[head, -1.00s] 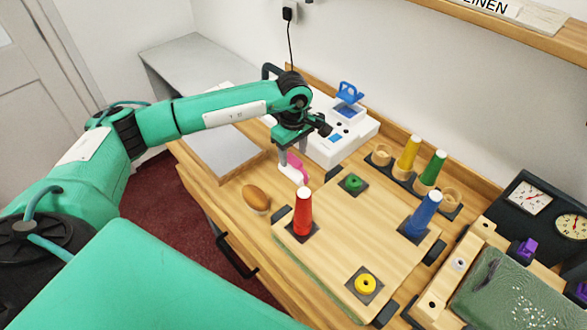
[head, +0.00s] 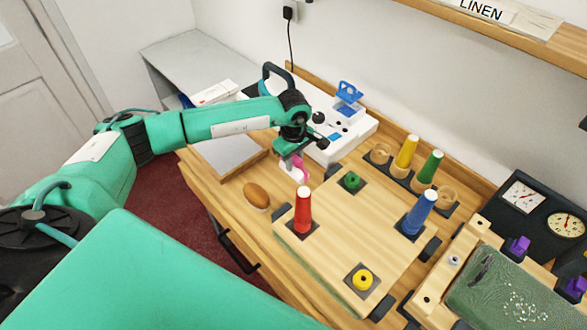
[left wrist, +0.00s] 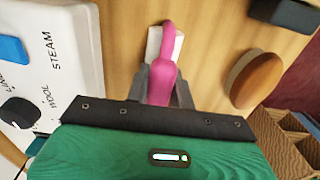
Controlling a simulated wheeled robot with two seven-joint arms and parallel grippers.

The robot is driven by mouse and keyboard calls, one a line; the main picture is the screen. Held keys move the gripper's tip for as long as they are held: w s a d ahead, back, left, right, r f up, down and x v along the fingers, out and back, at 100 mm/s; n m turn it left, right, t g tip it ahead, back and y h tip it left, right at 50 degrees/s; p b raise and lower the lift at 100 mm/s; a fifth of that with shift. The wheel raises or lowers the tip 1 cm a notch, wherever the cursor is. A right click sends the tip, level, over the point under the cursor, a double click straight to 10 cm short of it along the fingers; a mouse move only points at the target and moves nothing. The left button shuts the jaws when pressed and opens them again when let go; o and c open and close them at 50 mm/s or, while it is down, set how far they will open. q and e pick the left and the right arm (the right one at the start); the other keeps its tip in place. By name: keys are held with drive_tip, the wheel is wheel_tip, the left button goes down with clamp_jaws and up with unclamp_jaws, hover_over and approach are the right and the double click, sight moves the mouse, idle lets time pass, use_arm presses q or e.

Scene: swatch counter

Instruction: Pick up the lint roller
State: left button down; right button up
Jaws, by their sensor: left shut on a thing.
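The lint roller has a pink handle and a white roller. In the head view the lint roller (head: 300,165) is at the left-back part of the wooden counter, under my left gripper (head: 291,158). In the left wrist view the lint roller (left wrist: 165,55) points away from the camera, and its pink handle lies between the two grey fingers of my left gripper (left wrist: 163,88), which is shut on it. The fingers hide part of the handle in the head view. I cannot tell whether the roller touches the counter. My right gripper is not in view.
A brown oval-topped object (head: 256,196) stands left of a wooden board (head: 325,240) with a red cone (head: 303,211) and a blue cone (head: 420,212). A white steam unit (head: 350,135) is behind the gripper. Yellow and green cones stand at the back.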

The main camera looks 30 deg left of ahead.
use_arm(q)
drive_tip(key=shift+s+f, duration=0.15)
drive_tip(key=shift+f, duration=0.05)
drive_tip(key=shift+r, duration=0.2)
wheel_tip(320, 180, up, 20)
drive_tip(key=b, duration=0.5)
drive_tip(key=shift+f, duration=0.15)
